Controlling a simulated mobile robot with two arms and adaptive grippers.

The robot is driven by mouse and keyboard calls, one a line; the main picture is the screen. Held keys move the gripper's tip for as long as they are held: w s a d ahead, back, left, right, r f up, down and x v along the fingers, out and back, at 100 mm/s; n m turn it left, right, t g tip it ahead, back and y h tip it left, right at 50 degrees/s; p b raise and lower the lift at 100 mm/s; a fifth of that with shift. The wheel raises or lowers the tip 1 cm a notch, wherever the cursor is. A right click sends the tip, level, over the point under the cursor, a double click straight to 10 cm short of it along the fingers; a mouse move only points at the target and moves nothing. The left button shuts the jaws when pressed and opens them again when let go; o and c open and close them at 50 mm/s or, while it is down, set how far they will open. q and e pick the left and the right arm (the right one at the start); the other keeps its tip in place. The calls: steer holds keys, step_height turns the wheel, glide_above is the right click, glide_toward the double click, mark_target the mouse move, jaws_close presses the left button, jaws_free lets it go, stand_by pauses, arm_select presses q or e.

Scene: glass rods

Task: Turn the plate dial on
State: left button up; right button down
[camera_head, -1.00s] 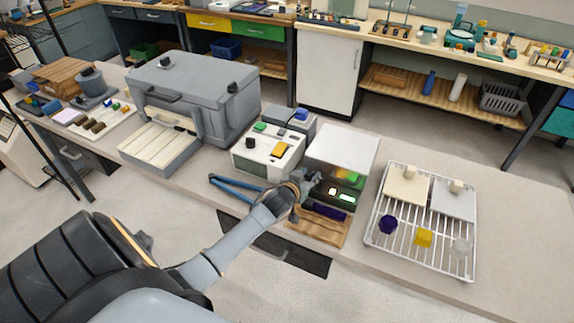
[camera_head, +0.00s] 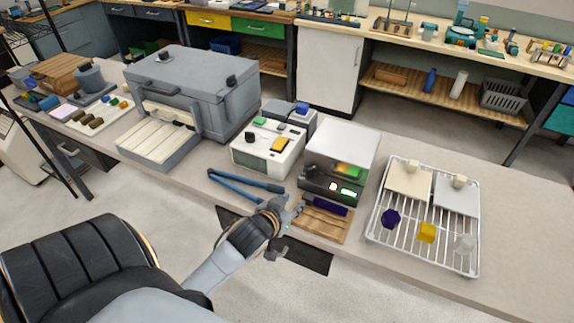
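A box-shaped device with a pale top (camera_head: 345,143) stands at the middle of the bench. Its dark front panel shows a small white light and a green light (camera_head: 349,190), with a green-orange glow (camera_head: 346,170) above them. I cannot make out a dial on this front. My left gripper (camera_head: 294,208) is just left of and in front of it, apart from the panel, above the bench's front edge. Its fingers are too small and dark to tell open from shut. A white box (camera_head: 268,150) with a black knob (camera_head: 250,138) stands to the left. My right gripper is out of view.
A wooden rack (camera_head: 318,226) with a dark purple piece (camera_head: 331,207) lies in front of the device. Blue-handled tongs (camera_head: 245,183) lie left of my gripper. A white wire rack (camera_head: 405,249) with plates and coloured pieces stands right. A grey chest (camera_head: 195,85) stands left.

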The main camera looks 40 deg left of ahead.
arm_select(q)
steer(key=s+d+f+m+g+h+b, duration=0.1)
steer(key=s+d+f+g, duration=0.2)
steer(key=s+f, duration=0.3)
steer(key=s+d+f+m+g+b, duration=0.1)
steer(key=s+d+f, duration=0.5)
steer(key=f, duration=0.6)
steer(key=g+b, duration=0.1)
steer(key=g, duration=0.1)
steer(key=shift+s+d+m+g+h, duration=0.15)
steer(key=shift+s+m+g+h, duration=0.15)
steer(key=shift+s+m+h, duration=0.1)
